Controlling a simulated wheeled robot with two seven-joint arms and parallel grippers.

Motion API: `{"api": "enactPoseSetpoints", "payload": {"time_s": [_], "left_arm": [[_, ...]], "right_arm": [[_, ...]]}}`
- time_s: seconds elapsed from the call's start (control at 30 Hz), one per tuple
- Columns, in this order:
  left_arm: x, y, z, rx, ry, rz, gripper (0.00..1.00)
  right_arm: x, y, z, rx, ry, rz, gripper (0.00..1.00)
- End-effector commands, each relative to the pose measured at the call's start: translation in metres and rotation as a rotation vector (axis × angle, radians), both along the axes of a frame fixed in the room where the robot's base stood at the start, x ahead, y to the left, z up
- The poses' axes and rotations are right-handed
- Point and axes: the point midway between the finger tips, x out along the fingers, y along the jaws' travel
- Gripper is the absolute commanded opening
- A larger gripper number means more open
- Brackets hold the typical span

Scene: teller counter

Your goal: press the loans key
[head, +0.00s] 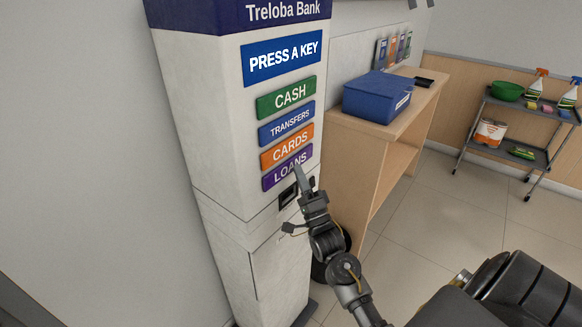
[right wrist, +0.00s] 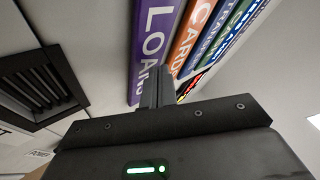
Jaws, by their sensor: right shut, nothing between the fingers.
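The purple LOANS key (head: 281,174) is the lowest of the coloured keys on the front of the white Treloba Bank kiosk (head: 215,120). My right gripper (head: 298,168) is shut and empty, with its fingertips at the right part of the LOANS key. My left gripper is not in view.
Above LOANS are the orange CARDS key (head: 287,147), the blue TRANSFERS key (head: 286,124) and the green CASH key (head: 287,98). A dark slot (head: 288,194) lies below the keys. A wooden counter (head: 350,135) with a blue box (head: 375,98) stands right of the kiosk.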

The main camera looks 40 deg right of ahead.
Motion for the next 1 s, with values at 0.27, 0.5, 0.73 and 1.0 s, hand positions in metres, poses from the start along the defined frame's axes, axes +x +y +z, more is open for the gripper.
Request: {"api": "enactPoseSetpoints", "payload": {"time_s": [0.27, 0.5, 0.73, 1.0], "left_arm": [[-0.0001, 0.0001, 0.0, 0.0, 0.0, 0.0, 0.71], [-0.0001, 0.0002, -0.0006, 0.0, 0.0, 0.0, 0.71], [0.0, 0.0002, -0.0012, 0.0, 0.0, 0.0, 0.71], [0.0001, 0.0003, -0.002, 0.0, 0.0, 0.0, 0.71]], "right_arm": [[0.0, 0.0, 0.0001, 0.0, 0.0, 0.0, 0.0], [0.002, 0.0007, 0.0001, 0.0, 0.0, 0.0, 0.0], [0.0047, 0.0015, 0.0003, 0.0, -0.001, 0.0, 0.0], [0.0079, 0.0025, 0.0004, 0.0, -0.001, 0.0, 0.0]]}}
